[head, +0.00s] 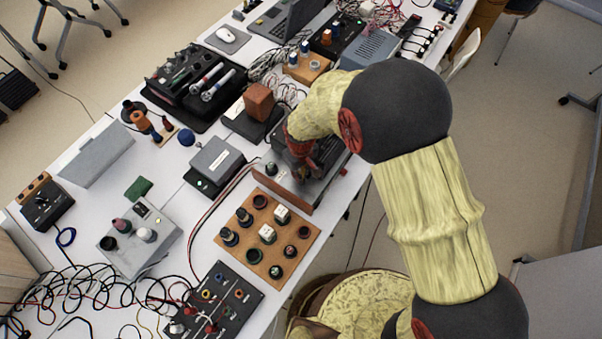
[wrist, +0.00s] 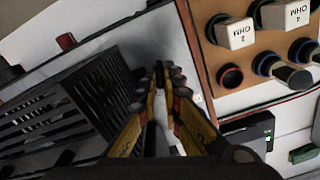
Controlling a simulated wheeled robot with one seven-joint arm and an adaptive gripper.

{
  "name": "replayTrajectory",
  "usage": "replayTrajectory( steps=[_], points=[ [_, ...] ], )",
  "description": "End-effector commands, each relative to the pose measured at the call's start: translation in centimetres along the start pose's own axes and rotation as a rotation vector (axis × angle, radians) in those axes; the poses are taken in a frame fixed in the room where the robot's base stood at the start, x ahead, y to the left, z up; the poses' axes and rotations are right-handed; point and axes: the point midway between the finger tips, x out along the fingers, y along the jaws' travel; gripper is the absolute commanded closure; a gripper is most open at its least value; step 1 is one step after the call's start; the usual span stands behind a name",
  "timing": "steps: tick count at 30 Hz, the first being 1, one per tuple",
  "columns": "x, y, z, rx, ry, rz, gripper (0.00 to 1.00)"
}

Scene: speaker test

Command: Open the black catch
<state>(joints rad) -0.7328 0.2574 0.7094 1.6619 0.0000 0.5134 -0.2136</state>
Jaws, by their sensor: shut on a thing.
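My gripper (head: 303,172) reaches down over a grey-topped unit with a brown front board (head: 284,193) at the table's right side. In the wrist view my gripper (wrist: 166,74) has its yellow fingers drawn close together, with grey and red joints near the tips. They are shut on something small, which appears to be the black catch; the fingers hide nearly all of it. A black slotted housing (wrist: 100,82) lies just left of the fingers in the wrist view. In the head view my wrist hides most of this spot.
A wooden board (head: 231,234) with knobs and white OHM blocks stands close by; its blocks (wrist: 236,34) show right of the fingers in the wrist view. A reddish-brown block (head: 259,101) stands behind. Wires and instruments crowd the table. Floor lies beyond its right edge.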

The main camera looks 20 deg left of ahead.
Motion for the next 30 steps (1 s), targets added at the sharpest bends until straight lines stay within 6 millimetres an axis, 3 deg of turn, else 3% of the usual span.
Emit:
replayTrajectory(
  steps=[12,30],
  points=[
    [-0.1,-0.07,-0.1,-0.242,0.002,0.001,1.0],
    [-0.09,-0.07,-0.12,-0.297,0.003,0.001,1.0]
  ],
)
